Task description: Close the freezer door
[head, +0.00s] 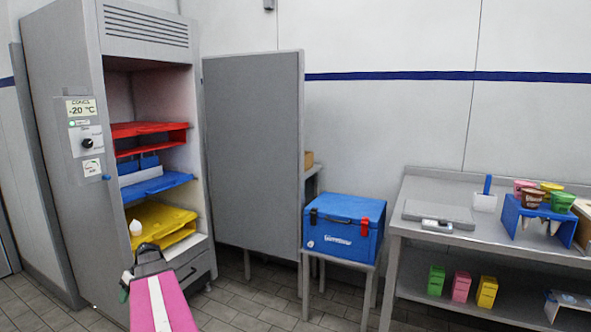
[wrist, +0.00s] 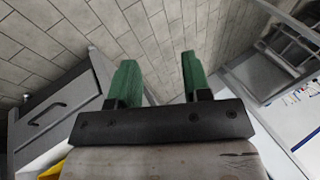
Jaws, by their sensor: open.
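The freezer (head: 70,160) is a tall grey cabinet at the left in the head view, with its front open. Its grey door (head: 253,150) is swung wide open to the right, hinged on the cabinet's right side. Inside are a red shelf (head: 150,130), a blue shelf (head: 158,187) and a yellow shelf (head: 165,226). My gripper (head: 128,284) is in front of the lower left of the cabinet, apart from the door. In the wrist view, my gripper's green fingers (wrist: 157,77) are spread with nothing between them, over floor tiles.
A blue cooler box (head: 343,226) stands on a small metal stand right of the door. A steel table (head: 410,190) at the right bears a scale (head: 437,214) and several colored cups in a blue rack (head: 540,220). Tiled floor (head: 245,305) is clear before the door.

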